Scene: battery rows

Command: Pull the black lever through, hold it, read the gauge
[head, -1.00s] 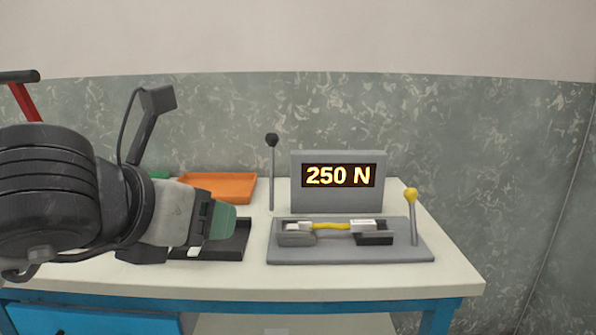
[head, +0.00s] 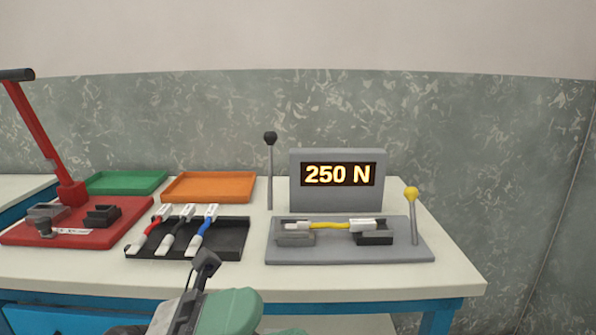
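The black-knobbed lever (head: 270,172) stands upright at the back left of the grey tester (head: 350,254). The gauge (head: 338,174) reads 250 N in lit digits. A yellow cable (head: 330,225) with white ends lies across the tester's two dark clamps. A yellow-knobbed lever (head: 412,215) stands upright at the tester's right. One of my arms, with a green and grey end (head: 215,300), enters at the bottom centre, in front of the table edge and apart from the black lever. Its fingertips are not clear, and I cannot tell which arm it is. No other gripper shows.
A black tray (head: 228,252) holds red, black and blue cables left of the tester. Green (head: 125,182) and orange (head: 208,186) trays lie behind it. A red press (head: 105,215) with a raised handle stands at the left. The front table strip is mostly clear.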

